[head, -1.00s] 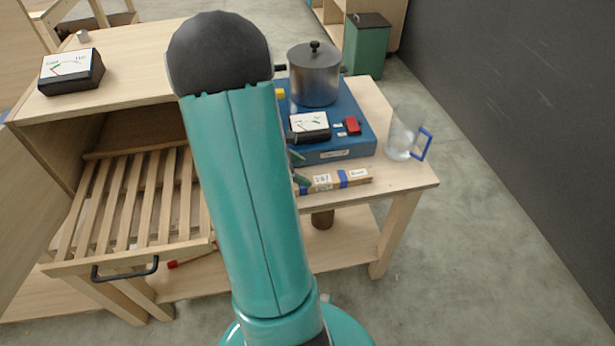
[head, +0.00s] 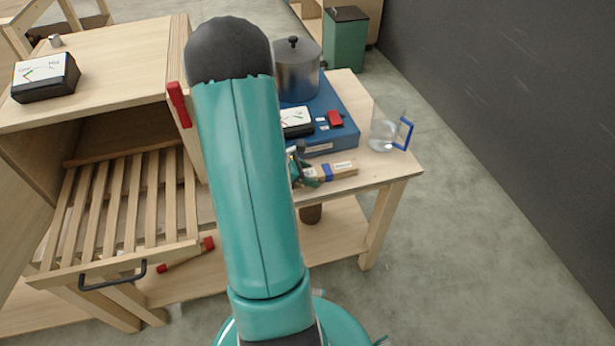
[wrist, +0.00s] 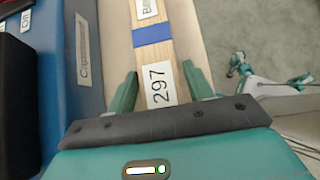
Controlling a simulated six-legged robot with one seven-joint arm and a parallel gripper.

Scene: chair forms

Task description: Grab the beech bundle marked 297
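The beech bundle (head: 343,171) is a pale wooden bar with a blue band and white labels, lying along the front of the table by the blue unit. In the wrist view the bundle (wrist: 182,48) runs between my fingers, with the label "297" upright to read sideways. My gripper (wrist: 160,84) is open, with one green finger on each side of the bundle near that label. I cannot tell whether either finger touches the wood. In the head view my gripper (head: 308,172) is at the bundle's left end, partly hidden by my arm.
The blue unit (head: 345,133) stands close behind the bundle, bearing a steel pot (head: 298,80) and a meter (head: 296,122). A clear jug (head: 384,128) with a blue handle stands at the right. An open slatted drawer (head: 110,255) juts out at the left.

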